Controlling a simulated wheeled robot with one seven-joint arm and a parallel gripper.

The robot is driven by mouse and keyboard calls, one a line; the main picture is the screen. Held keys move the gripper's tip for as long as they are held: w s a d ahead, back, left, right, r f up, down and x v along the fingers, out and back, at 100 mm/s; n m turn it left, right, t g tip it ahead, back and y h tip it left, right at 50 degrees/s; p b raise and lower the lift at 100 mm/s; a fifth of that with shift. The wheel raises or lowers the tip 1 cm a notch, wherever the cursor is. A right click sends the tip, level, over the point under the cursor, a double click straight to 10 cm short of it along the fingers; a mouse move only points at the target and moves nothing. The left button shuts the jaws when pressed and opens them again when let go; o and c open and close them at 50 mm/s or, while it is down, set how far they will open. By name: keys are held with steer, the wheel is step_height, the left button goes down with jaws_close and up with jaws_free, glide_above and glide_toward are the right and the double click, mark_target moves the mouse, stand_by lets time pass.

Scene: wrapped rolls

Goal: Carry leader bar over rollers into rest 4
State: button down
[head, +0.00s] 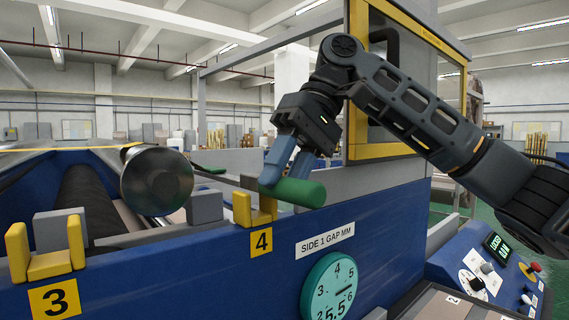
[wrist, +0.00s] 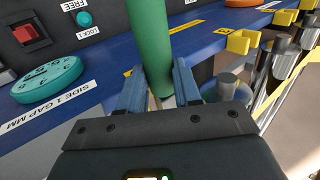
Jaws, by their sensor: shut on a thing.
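The green leader bar (head: 300,192) is in my gripper (head: 283,168), whose blue fingers are shut on it. The bar also shows upright in the wrist view (wrist: 151,45), between the fingers of my gripper (wrist: 158,88). In the head view the held end is just right of the yellow rest 4 (head: 242,211), at about the height of its prong tops. I cannot tell whether bar and rest touch. The number 4 plate (head: 261,242) is below that rest. The large metal roller (head: 157,181) lies left of the rest.
Yellow rest 3 (head: 49,264) stands at the left on the blue side frame (head: 200,270). A round teal gap dial (head: 333,287) and a control panel (head: 490,275) are at the lower right. A yellow-framed guard (head: 383,151) stands behind my arm.

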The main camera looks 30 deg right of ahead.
mark_target(285, 200)
steer(key=shift+f+b, duration=0.45)
steer(key=shift+f, duration=1.3)
steer(key=c, duration=0.7)
jaws_free()
steer(key=shift+r, duration=0.5)
step_height(285, 200, up, 3)
steer(key=shift+b, duration=0.35)
steer(key=s+d+r, duration=0.6)
steer(key=d+r, duration=0.1)
steer(key=d, duration=0.3)
steer(key=shift+b, duration=0.35)
